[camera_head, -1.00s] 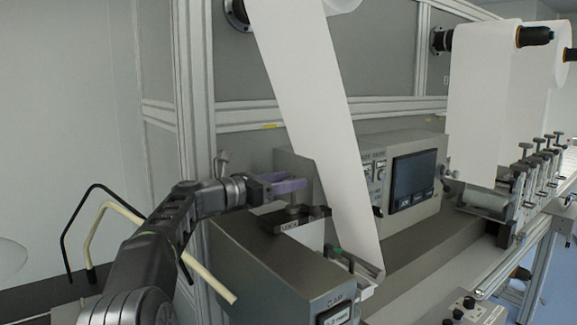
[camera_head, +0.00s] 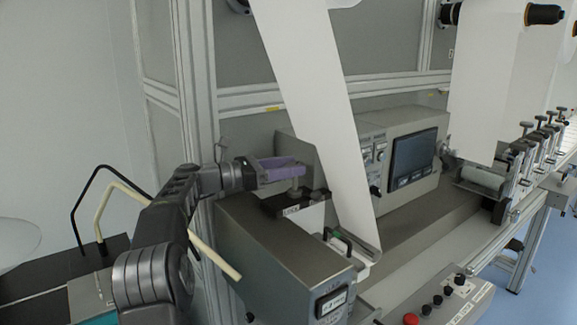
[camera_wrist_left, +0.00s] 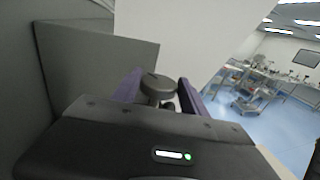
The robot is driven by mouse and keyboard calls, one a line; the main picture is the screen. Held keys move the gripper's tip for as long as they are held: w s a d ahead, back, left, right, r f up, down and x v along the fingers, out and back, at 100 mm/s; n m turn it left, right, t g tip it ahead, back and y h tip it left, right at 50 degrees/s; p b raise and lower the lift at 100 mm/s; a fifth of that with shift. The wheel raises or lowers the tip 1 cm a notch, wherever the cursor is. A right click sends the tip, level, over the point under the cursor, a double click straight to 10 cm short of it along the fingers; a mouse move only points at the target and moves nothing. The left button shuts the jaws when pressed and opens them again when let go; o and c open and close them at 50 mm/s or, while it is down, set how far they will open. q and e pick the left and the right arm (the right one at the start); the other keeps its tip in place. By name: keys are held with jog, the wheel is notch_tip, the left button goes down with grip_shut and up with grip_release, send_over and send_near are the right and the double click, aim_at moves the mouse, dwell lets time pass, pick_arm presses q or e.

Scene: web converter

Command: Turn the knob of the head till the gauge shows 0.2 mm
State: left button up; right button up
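The head is a grey box (camera_head: 275,260) with a black plate (camera_head: 290,206) on its top. A grey knob (camera_head: 294,188) stands up from this plate. The gauge (camera_head: 333,301) is a small display on the box's front; its figures are too small to read surely. My left gripper (camera_head: 298,170), with purple fingers, reaches over the plate at the knob. In the left wrist view the round knob (camera_wrist_left: 159,87) shows between the two fingers, which stand apart on either side of it. Firm contact does not show. My right gripper is not in view.
A white web (camera_head: 318,110) runs down just right of the head. A grey cabinet with a dark screen (camera_head: 412,155) stands behind it. A control panel with a red button (camera_head: 411,319) is at the front right. A frame post (camera_head: 198,110) rises behind my left arm.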

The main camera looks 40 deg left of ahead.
pick_arm(q)
jog(key=o, duration=0.4)
jog(key=b+v, duration=0.1)
jog(key=v, duration=0.4)
jog(key=shift+s+a+f+b, duration=0.15)
jog(key=shift+s+a+b, duration=0.05)
jog(key=shift+s+b, duration=0.1)
jog(key=shift+v, duration=1.05)
